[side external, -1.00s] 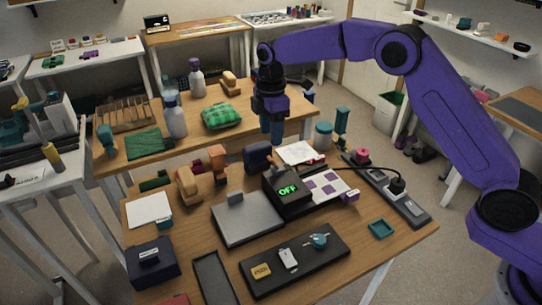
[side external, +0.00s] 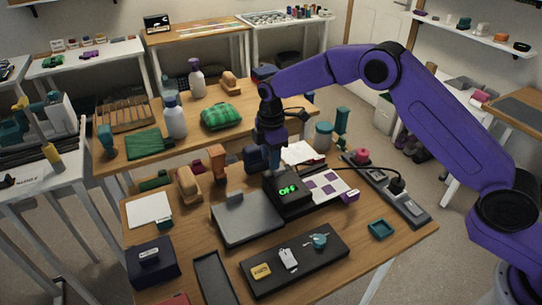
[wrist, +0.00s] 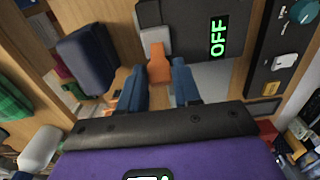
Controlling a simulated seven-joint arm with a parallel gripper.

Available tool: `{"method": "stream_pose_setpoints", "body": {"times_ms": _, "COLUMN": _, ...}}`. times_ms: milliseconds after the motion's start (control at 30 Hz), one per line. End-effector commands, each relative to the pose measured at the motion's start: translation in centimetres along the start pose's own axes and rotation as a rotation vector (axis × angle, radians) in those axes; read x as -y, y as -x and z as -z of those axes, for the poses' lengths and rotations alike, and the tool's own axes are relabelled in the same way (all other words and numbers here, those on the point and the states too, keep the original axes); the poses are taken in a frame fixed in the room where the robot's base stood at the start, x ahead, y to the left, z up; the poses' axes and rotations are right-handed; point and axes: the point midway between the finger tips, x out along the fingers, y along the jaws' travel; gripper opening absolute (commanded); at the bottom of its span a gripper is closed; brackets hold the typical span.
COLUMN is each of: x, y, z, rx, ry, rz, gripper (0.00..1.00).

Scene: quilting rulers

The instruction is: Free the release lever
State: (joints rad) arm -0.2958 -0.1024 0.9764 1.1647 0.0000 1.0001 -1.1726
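A dark machine (side external: 290,202) with a green lit display stands mid-table; the wrist view shows the display (wrist: 218,35) reading OFF. An orange piece (wrist: 159,68), which looks like the release lever, sticks out beside the machine next to a grey part (wrist: 154,40). My gripper (wrist: 160,75) is open, its two blue fingers apart on either side of the orange piece; contact cannot be told. In the side view my gripper (side external: 274,168) points down at the back edge of the machine, and the orange piece is hidden there.
A navy padded object (side external: 254,158) stands close behind my fingers, also in the wrist view (wrist: 88,58). A grey plate (side external: 245,222) lies left of the machine. A black tray (side external: 325,268) with small parts lies in front. A power strip (side external: 410,208) runs along the right.

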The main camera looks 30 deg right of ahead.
Motion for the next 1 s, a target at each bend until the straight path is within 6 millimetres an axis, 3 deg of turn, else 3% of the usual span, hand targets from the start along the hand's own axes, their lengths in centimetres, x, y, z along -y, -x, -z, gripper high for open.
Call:
{"method": "stream_pose_setpoints", "body": {"times_ms": 33, "x": 0.0, "y": 0.0, "z": 0.0, "rx": 0.0, "ry": 0.0, "rz": 0.0, "gripper": 0.15}}
{"method": "stream_pose_setpoints", "body": {"times_ms": 100, "x": 0.0, "y": 0.0, "z": 0.0, "rx": 0.0, "ry": 0.0, "rz": 0.0, "gripper": 0.0}}
{"method": "stream_pose_setpoints", "body": {"times_ms": 567, "x": 0.0, "y": 0.3, "z": -0.7, "rx": -0.089, "ry": -0.005, "rz": 0.001, "gripper": 0.0}}
{"method": "stream_pose_setpoints", "body": {"times_ms": 1000, "x": 0.0, "y": 0.4, "z": -2.9, "rx": -0.453, "ry": -0.009, "rz": 0.001, "gripper": 0.0}}
